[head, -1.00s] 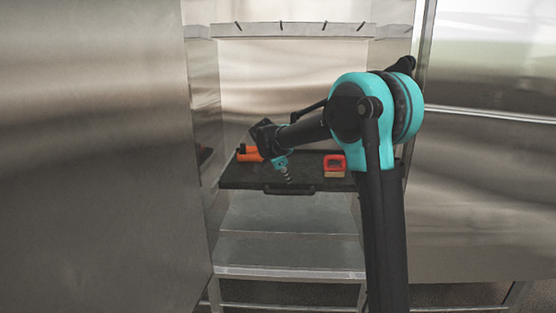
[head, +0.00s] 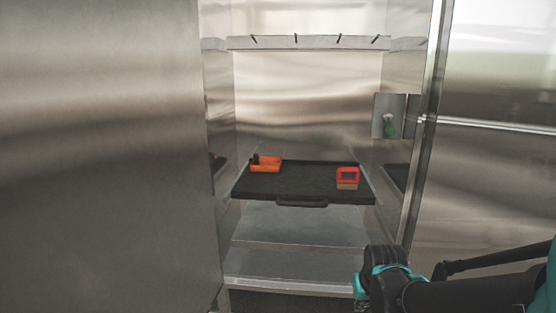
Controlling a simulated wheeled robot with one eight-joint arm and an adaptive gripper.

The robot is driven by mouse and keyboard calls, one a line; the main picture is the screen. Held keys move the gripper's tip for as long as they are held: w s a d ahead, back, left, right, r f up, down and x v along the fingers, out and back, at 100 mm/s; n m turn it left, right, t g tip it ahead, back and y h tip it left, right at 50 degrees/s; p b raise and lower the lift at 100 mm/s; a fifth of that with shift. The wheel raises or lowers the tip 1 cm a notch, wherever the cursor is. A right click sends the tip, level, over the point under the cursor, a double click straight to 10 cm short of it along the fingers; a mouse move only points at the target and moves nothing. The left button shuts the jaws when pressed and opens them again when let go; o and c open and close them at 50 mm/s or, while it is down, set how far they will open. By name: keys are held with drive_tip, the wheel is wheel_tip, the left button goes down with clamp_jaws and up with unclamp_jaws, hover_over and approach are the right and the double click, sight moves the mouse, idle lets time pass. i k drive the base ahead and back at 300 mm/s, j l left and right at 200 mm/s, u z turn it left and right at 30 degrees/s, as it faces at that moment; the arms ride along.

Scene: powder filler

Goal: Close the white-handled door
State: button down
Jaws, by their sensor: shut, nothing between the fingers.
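A large brushed-metal panel (head: 100,160) fills the left of the head view and looks like an open door seen from close by. No white handle can be made out on it. The open metal cabinet (head: 305,100) stands to its right, with its inside in plain view. My gripper (head: 362,296) is at the bottom, right of the middle, in front of the cabinet's lower right part. It is shut and empty, pointing down, and its tips are partly cut off by the frame edge. It is apart from the left panel.
A black pull-out tray (head: 290,182) with a handle holds an orange item (head: 266,164) and a red-and-tan item (head: 347,178). A grey plate with a green part (head: 388,117) is on the right inner wall. Another metal panel (head: 490,200) stands at the right.

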sight(108, 202)
drive_tip(key=k+j+z, duration=0.1)
drive_tip(key=k+j, duration=0.15)
drive_tip(key=j, duration=0.35)
drive_tip(key=k+j, duration=0.25)
drive_tip(key=j, duration=0.35)
drive_tip(key=k+j+z, duration=0.15)
drive_tip(key=k+j, duration=0.15)
drive_tip(key=j, duration=0.3)
drive_tip(key=k+j+z, duration=0.1)
drive_tip(key=k+j, duration=0.2)
drive_tip(key=j, duration=0.25)
drive_tip(key=k+j, duration=0.3)
drive_tip(key=j, duration=0.2)
drive_tip(key=k+j+z, duration=0.15)
drive_tip(key=k+j, duration=0.15)
drive_tip(key=j, duration=0.25)
drive_tip(key=k+j+z, duration=0.1)
drive_tip(key=k+j, duration=0.25)
drive_tip(key=j, duration=0.15)
